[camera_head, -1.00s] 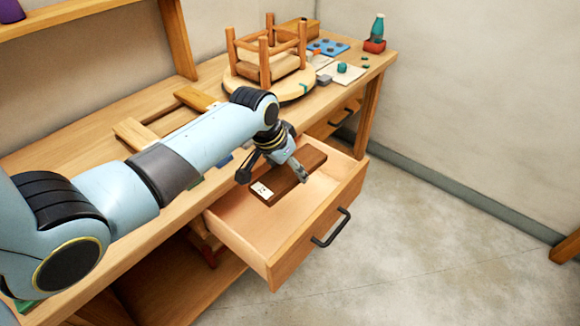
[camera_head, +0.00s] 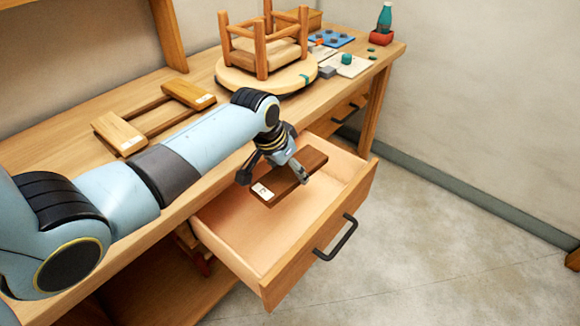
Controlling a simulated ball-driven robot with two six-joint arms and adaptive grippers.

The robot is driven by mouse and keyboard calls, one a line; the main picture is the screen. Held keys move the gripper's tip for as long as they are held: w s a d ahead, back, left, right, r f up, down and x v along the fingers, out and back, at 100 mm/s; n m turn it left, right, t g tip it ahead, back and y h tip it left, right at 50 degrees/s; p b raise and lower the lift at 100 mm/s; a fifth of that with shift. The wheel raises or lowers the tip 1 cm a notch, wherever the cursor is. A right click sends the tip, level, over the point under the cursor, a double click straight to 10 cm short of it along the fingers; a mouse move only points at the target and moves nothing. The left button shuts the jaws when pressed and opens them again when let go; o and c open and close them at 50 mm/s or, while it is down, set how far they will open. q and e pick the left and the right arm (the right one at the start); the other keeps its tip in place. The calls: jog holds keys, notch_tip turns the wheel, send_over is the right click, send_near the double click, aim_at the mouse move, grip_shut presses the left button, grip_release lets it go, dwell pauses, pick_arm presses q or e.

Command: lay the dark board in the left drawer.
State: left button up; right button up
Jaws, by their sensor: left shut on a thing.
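The dark board (camera_head: 283,184) is a flat brown piece with a small white label at its near end. It is over the open left drawer (camera_head: 262,246), a light wooden box with a black handle. My left gripper (camera_head: 273,178) is shut on the board, its fingers at the board's sides. I cannot tell whether the board touches the drawer floor or hangs a little above it. My right gripper is not in view.
The workbench (camera_head: 215,80) carries an upturned stool (camera_head: 262,50) on a round base. Light wooden pieces (camera_head: 120,134) lie to the left. A teal bottle (camera_head: 384,18) stands in a red holder at the far right. Concrete floor (camera_head: 430,260) is clear in front.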

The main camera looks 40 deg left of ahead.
pick_arm(q)
jog(key=b, duration=0.8)
send_over(293, 216)
jog(key=s, duration=0.1)
notch_tip(293, 216, down, 10)
jog(key=shift+s+a+f, duration=0.1)
jog(key=shift+a+f, duration=0.05)
jog(key=shift+f+b, duration=0.65)
jog(key=shift+b, duration=0.2)
notch_tip(293, 216, down, 3)
jog(key=b, duration=0.3)
jog(key=shift+f+b, duration=0.65)
jog(key=shift+f, duration=0.25)
jog(key=shift+p, duration=0.35)
jog(key=shift+f, duration=0.25)
